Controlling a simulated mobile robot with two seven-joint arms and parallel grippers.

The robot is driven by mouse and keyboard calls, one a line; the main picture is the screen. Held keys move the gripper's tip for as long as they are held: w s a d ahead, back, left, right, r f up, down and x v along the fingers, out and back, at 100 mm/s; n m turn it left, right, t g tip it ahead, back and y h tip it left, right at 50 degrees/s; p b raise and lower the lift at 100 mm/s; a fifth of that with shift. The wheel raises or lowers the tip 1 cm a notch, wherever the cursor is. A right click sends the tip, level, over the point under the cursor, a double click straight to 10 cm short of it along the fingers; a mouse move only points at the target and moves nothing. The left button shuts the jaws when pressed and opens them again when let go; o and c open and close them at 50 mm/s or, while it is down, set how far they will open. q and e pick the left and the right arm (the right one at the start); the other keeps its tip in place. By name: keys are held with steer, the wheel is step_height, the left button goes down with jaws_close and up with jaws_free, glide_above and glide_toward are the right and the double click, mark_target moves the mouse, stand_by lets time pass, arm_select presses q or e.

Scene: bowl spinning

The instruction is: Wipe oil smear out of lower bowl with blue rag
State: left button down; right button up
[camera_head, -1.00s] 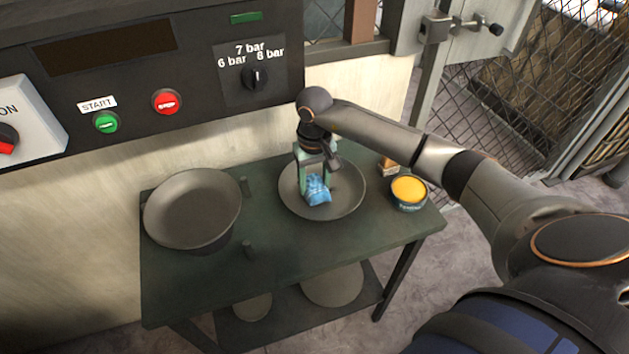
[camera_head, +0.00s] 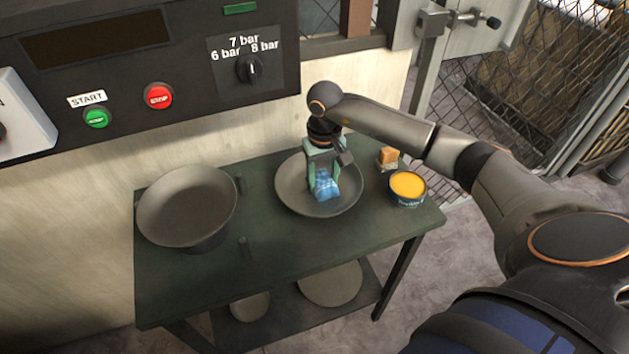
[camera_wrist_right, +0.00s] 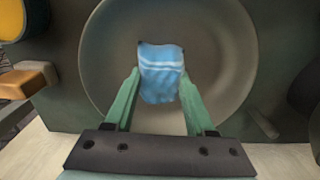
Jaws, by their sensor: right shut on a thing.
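My right gripper (camera_head: 323,172) is shut on the blue rag (camera_head: 326,187), inside the shallow grey bowl (camera_head: 291,189) at the right middle of the green table. In the right wrist view the rag (camera_wrist_right: 160,72) sits between the green fingers of the gripper (camera_wrist_right: 158,88), over the bowl (camera_wrist_right: 110,55). I cannot tell whether the rag touches the bowl's surface. A second, deeper-looking grey bowl (camera_head: 185,205) stands at the table's left. No oil smear can be made out. My left gripper is not in view.
An open can of yellow contents (camera_head: 407,188) and an orange-brown block (camera_head: 388,156) stand at the table's right end. Round discs (camera_head: 330,284) lie on the lower shelf. A control panel (camera_head: 130,75) is behind.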

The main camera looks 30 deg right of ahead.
steer(key=shift+s+d, duration=0.1)
steer(key=shift+d, duration=0.3)
steer(key=shift+f+b, duration=0.15)
steer(key=shift+b, duration=0.25)
steer(key=shift+w+a+f+b, duration=0.1)
steer(key=shift+w+a+b, duration=0.1)
steer(key=shift+a, duration=0.65)
steer(key=shift+w+a+f+b, duration=0.1)
steer(key=shift+a+b, duration=0.05)
steer(key=shift+a, duration=0.9)
steer(key=shift+w+d+r+p, duration=0.1)
steer(key=shift+r+p, duration=0.8)
steer(key=shift+r, duration=0.65)
steer(key=shift+d+r+p, duration=0.1)
steer(key=shift+r+p, duration=0.8)
steer(key=shift+r, duration=0.65)
steer(key=shift+r+p, duration=0.95)
steer(key=shift+r, duration=0.6)
